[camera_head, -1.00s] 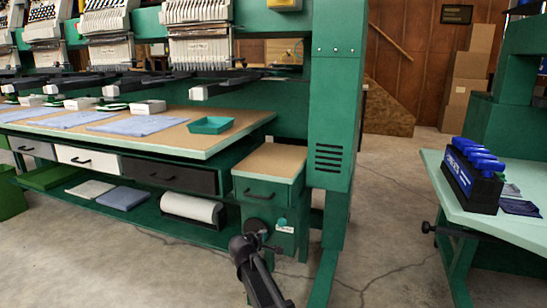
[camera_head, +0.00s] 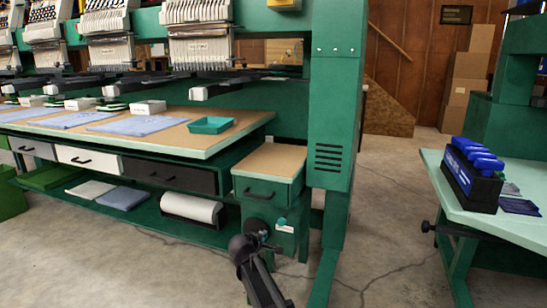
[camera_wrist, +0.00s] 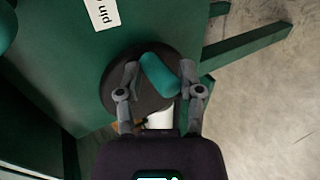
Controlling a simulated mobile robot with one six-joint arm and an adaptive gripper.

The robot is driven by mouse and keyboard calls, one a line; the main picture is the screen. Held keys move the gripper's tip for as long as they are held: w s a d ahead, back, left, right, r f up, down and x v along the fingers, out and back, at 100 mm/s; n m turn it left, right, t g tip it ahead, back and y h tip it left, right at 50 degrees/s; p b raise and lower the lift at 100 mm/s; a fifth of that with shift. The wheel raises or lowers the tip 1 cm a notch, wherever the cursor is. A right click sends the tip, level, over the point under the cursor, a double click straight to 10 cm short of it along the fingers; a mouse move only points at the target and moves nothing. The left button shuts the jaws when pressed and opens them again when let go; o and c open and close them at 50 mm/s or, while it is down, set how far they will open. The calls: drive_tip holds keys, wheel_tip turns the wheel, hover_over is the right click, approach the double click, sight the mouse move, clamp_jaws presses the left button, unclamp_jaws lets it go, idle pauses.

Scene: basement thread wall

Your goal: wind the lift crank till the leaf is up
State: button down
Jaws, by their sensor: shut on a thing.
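The lift crank is a dark round disc (camera_wrist: 118,92) with a teal handle (camera_wrist: 158,76), on the green front of a small cabinet. In the head view the disc (camera_head: 254,226) is partly behind my gripper (camera_head: 266,240). In the wrist view my gripper (camera_wrist: 159,72) has one finger on each side of the teal handle and is shut on it. A small tan-topped surface (camera_head: 275,160), which seems to be the leaf, lies level above the crank, lower than the long worktable (camera_head: 190,123) beside it.
A teal knob (camera_head: 282,221) and a white label (camera_wrist: 102,13) sit close to the crank. A green machine post (camera_head: 335,110) stands just right of the cabinet. A bench (camera_head: 455,195) with a black rack (camera_head: 467,185) is at far right. The concrete floor between is open.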

drive_tip(key=a+f+b, duration=0.1)
drive_tip(key=w+a+f+b, duration=0.1)
drive_tip(key=f+b, duration=0.1)
drive_tip(key=shift+a+f, duration=0.1)
drive_tip(key=shift+f, duration=0.15)
drive_tip(key=a, duration=0.1)
drive_tip(key=w+a, duration=0.1)
drive_tip(key=a, duration=0.1)
drive_tip(key=shift+w+a, duration=0.25)
drive_tip(key=shift+a, duration=0.1)
drive_tip(key=shift+s, duration=0.1)
drive_tip(key=c, duration=0.5)
unclamp_jaws()
drive_tip(key=shift+d, duration=0.1)
